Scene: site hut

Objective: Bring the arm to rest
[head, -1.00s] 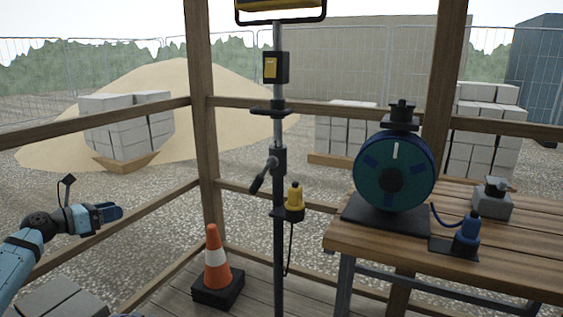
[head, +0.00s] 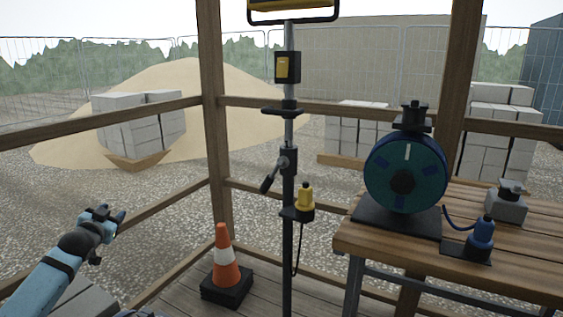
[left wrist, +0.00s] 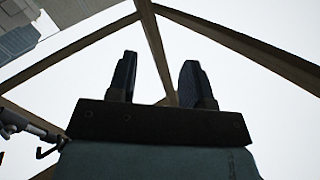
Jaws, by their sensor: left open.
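My left arm comes in from the left in the head view. Its gripper (head: 113,213) is raised in front of the wooden rail and holds nothing. In the left wrist view the two dark fingers of the left gripper (left wrist: 157,82) stand apart with an empty gap between them, seen against pale sky and wooden roof beams. My right gripper does not show in either view.
A pole stand (head: 288,170) with a yellow plug (head: 304,197) stands in the middle. A traffic cone (head: 225,262) is on the deck. At right, a wooden bench (head: 450,265) bears a cable reel (head: 405,173) and a blue plug (head: 483,234). Wooden rails (head: 150,215) run near my left arm.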

